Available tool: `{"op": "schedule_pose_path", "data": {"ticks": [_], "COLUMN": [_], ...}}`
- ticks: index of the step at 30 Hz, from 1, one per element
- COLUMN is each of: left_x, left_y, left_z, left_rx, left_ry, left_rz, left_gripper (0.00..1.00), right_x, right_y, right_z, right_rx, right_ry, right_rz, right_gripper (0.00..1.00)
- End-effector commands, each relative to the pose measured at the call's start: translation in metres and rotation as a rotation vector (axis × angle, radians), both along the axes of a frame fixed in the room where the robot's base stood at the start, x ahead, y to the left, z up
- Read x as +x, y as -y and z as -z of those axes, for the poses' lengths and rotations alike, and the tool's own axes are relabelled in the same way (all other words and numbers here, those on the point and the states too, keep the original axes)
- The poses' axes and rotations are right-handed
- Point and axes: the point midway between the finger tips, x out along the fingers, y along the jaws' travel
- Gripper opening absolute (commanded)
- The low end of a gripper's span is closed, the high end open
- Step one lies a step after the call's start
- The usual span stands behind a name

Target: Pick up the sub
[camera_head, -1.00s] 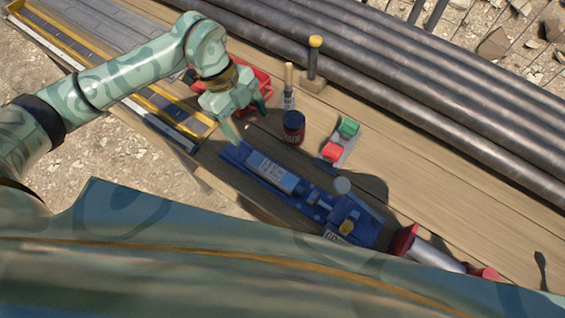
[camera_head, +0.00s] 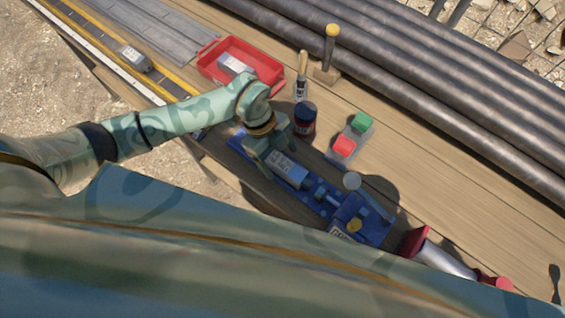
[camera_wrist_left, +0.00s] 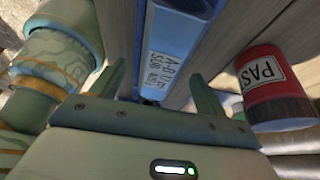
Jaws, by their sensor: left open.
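My left gripper (camera_head: 277,158) is over the left end of the sub, fingers pointing down. In the left wrist view my left gripper (camera_wrist_left: 160,78) is open, one finger on each side of the sub's line. I cannot tell whether the fingers touch it. My right gripper is not in view.
Behind are a red tray (camera_head: 272,84), a brush (camera_head: 301,78) and a yellow-topped post (camera_head: 331,45). A red-and-green button box (camera_head: 350,142) and red-ended cylinder (camera_head: 446,259) are to the right.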

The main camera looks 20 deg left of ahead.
Motion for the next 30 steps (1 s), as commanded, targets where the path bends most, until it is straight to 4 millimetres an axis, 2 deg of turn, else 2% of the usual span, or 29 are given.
{"op": "schedule_pose_path", "data": {"ticks": [2,8,15,16,17,25,30], "left_x": [-0.001,-0.001,-0.001,-0.001,-0.001,-0.001,0.0], "left_y": [0.004,0.004,0.004,0.004,0.004,0.004,0.004], "left_z": [0.01,0.01,0.01,0.01,0.01,0.005,-0.015], "left_rx": [-0.001,0.0,0.0,-0.001,-0.001,-0.001,-0.001], "left_ry": [0.0,0.002,0.001,0.002,0.002,0.003,0.006], "left_rz": [0.0,0.001,0.001,0.001,0.001,0.001,0.003], "left_gripper": [0.74,0.74,0.13,0.13,0.07,0.07,0.07], "right_x": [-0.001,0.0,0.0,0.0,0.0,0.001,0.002], "right_y": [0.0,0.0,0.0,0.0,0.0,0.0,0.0], "right_z": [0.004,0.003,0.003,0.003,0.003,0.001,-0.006], "right_rx": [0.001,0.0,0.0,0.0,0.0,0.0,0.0], "right_ry": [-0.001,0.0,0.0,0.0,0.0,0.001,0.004], "right_rz": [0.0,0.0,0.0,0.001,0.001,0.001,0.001], "right_gripper": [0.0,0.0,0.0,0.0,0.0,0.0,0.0]}}
